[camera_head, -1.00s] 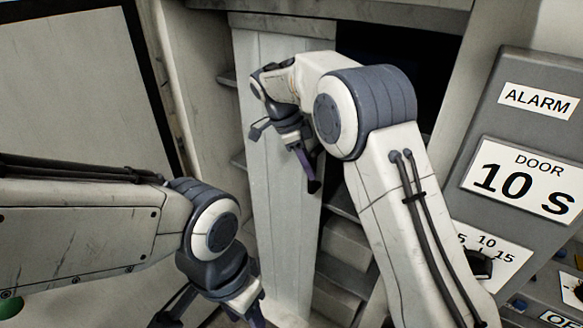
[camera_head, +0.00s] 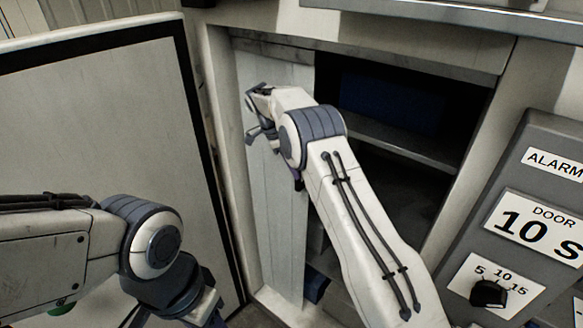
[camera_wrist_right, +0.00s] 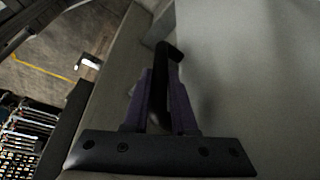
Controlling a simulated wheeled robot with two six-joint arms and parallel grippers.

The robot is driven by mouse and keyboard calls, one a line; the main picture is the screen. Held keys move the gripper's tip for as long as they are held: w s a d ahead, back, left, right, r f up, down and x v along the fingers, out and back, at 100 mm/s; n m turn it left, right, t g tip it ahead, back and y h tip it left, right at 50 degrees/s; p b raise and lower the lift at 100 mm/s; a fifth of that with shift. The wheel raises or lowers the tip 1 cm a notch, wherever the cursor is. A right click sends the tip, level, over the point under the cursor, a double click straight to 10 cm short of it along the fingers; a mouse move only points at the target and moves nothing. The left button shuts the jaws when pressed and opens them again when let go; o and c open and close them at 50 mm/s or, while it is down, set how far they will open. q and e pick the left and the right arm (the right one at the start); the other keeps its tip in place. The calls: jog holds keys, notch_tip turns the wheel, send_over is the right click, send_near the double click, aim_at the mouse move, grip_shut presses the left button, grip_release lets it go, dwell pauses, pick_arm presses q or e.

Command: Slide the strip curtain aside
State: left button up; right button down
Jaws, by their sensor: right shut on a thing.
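The strip curtain (camera_head: 278,225) is a pale, tall bunch of strips at the left side of a cabinet opening. It hangs upright from the top edge. My right gripper (camera_wrist_right: 160,78) is shut on a dark upright handle (camera_wrist_right: 170,52) in the right wrist view, with its purple fingers on both sides of it. In the head view my right arm reaches across the opening to the curtain, and its wrist hides the grip. My left gripper (camera_head: 178,312) is at the lower left, away from the curtain, with its fingertips cut off by the frame.
The opening right of the curtain shows a shelf (camera_head: 410,142) and a blue box (camera_head: 385,98). An open door (camera_head: 90,120) with a black seal stands at the left. A grey control panel (camera_head: 545,215) with ALARM and DOOR labels stands at the right.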

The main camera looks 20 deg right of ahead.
jog(key=shift+w+a+r, duration=0.1)
jog(key=shift+w+a, duration=0.05)
jog(key=shift+w, duration=0.05)
jog(key=c, duration=1)
grip_release()
jog(key=p+v, duration=0.4)
jog(key=v, duration=0.6)
jog(key=shift+r+p, duration=0.2)
jog(key=shift+p, duration=0.15)
jog(key=shift+a, duration=0.1)
